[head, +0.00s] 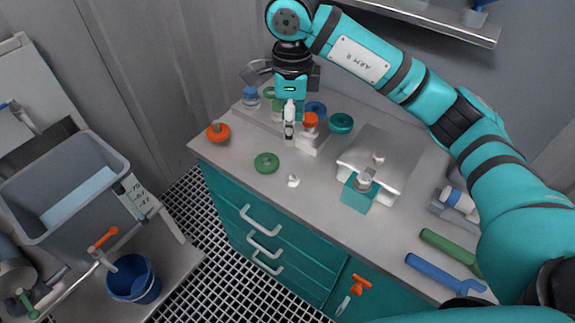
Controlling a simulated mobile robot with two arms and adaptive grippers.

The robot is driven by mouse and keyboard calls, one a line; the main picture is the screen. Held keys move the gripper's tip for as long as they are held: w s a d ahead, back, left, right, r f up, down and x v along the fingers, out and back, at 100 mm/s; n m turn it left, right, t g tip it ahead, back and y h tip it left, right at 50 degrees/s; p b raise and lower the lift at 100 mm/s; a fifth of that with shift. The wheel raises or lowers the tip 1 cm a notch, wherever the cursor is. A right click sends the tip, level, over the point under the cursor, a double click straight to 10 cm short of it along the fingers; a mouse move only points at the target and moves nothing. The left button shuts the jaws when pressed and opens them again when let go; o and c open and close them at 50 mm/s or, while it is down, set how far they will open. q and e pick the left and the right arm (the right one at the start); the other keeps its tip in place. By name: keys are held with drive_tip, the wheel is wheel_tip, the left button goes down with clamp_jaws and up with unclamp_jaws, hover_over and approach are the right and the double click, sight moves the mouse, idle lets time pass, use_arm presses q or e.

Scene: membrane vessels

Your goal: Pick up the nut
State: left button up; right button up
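Several ring-shaped, nut-like parts are on the grey bench top, and I cannot tell which one is the nut. A green ring (266,162) lies alone near the front edge. A teal ring (341,123) and a blue ring (316,108) are farther back. My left gripper is out of view.
An orange-topped part (311,122) stands close to my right gripper. An orange knob (218,132) sits at the bench's left corner. A pale block (385,160) stands right of centre. Green (450,251) and blue (444,274) wrenches lie at right.

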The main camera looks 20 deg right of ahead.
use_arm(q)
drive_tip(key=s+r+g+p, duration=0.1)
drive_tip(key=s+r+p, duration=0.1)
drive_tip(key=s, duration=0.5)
use_arm(e)
hover_over(291, 175)
drive_tip(key=s, duration=0.2)
wheel_tip(291, 175, down, 7)
drive_tip(key=f, duration=0.3)
drive_tip(key=shift+w+a, duration=0.2)
drive_tip(key=shift+w, duration=0.05)
drive_tip(key=shift+f+p, duration=0.4)
drive_tip(key=shift+f, duration=0.45)
drive_tip(key=f, duration=0.1)
drive_tip(key=f+p, duration=0.1)
drive_tip(key=f, duration=0.2)
drive_tip(key=shift+w+f+p, duration=0.2)
drive_tip(key=shift+w+p, duration=0.1)
drive_tip(key=shift+p, duration=0.1)
drive_tip(key=shift+f, duration=0.25)
clamp_jaws()
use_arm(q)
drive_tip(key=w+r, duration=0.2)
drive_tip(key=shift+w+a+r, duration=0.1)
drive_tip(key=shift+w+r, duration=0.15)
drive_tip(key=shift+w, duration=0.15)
use_arm(e)
drive_tip(key=shift+d, duration=0.1)
